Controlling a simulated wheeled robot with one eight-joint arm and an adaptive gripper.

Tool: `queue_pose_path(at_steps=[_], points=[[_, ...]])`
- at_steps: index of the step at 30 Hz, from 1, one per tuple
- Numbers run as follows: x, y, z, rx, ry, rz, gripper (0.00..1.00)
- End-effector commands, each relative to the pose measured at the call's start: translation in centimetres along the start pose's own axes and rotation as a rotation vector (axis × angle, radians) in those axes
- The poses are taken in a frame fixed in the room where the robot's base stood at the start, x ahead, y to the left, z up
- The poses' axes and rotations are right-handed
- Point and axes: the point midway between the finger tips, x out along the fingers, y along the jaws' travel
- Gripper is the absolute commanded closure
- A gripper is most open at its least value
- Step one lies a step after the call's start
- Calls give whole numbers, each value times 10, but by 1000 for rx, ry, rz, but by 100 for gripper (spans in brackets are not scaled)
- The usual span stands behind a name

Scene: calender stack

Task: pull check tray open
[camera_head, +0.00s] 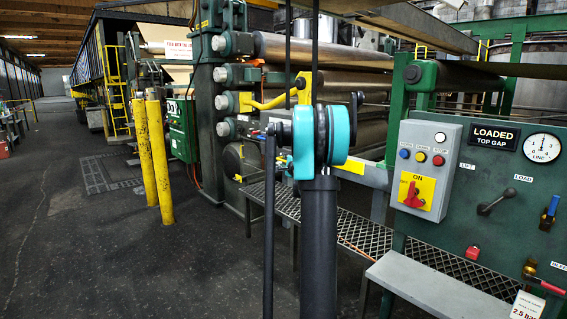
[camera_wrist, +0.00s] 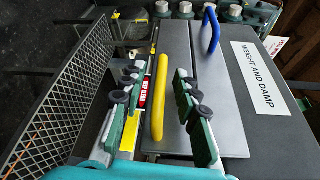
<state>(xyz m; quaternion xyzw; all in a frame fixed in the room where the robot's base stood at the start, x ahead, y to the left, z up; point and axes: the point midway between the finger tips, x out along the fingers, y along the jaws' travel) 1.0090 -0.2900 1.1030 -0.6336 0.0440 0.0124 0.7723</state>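In the wrist view a yellow bar handle (camera_wrist: 158,98) stands on a flat grey panel (camera_wrist: 178,62). I take this to be the check tray's handle, but no readable label confirms it. My gripper (camera_wrist: 160,80) is open, with one green-padded finger on each side of the handle. I cannot tell how deep the fingers reach. In the head view my arm stands in the middle and my gripper cannot be made out.
A blue handle (camera_wrist: 210,30) stands beside a "WEIGHT AND DAMP" label (camera_wrist: 260,78). In the head view are yellow posts (camera_head: 152,160), a grating walkway (camera_head: 440,268) and a control panel (camera_head: 425,170). The left floor is open.

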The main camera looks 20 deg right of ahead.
Motion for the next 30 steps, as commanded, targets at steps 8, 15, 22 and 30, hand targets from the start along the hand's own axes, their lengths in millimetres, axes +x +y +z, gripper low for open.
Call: queue_pose_path(at_steps=[8, 15, 22, 30], points=[[0, 0, 0, 0, 0, 0, 95], [0, 0, 0, 0, 0, 0, 100], [-1, 0, 1, 0, 0, 0, 100], [-13, 7, 31, -2, -4, 1, 100]])
